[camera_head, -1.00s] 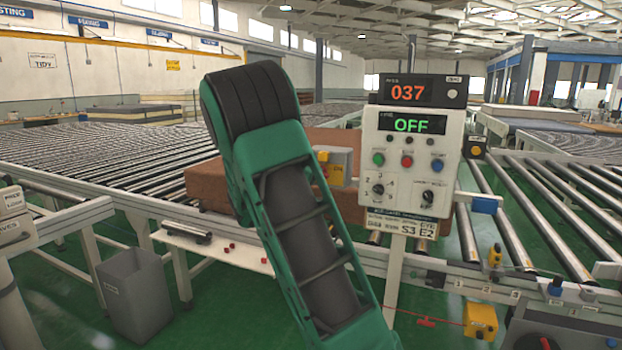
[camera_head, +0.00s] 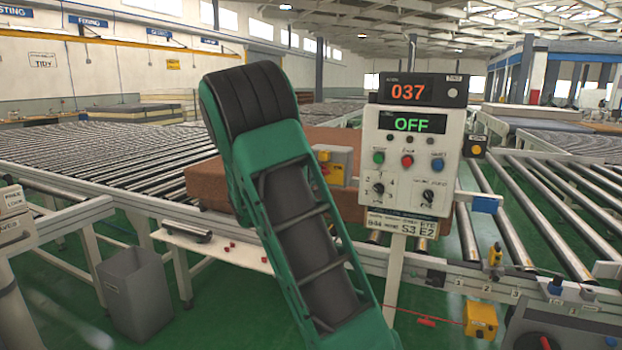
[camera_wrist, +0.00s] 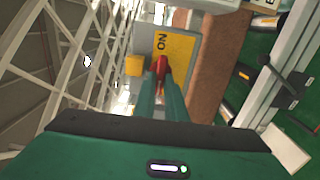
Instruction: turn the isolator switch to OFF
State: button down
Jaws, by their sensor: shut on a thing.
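The isolator switch (camera_head: 345,160) is a small grey box with a yellow face beside my arm in the head view. In the wrist view its yellow plate (camera_wrist: 174,48) shows with the word ON, which appears turned on its side. Its red handle (camera_wrist: 161,63) sits between my fingertips. My gripper (camera_wrist: 160,74) is shut on that handle. In the head view my arm hides the gripper, and the handle's exact angle is hard to tell.
A white control panel (camera_head: 413,150) stands right of my arm, with displays reading 037 and OFF. A brown block (camera_head: 207,187) lies behind my arm. Roller conveyors (camera_head: 100,160) fill both sides. A grey bin (camera_head: 135,290) stands at the lower left.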

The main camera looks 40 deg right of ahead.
jog(key=shift+f, duration=0.1)
jog(key=c, duration=1.8)
grip_release()
jog(key=shift+d, duration=0.1)
jog(key=v, duration=1.1)
jog(key=shift+w, duration=0.15)
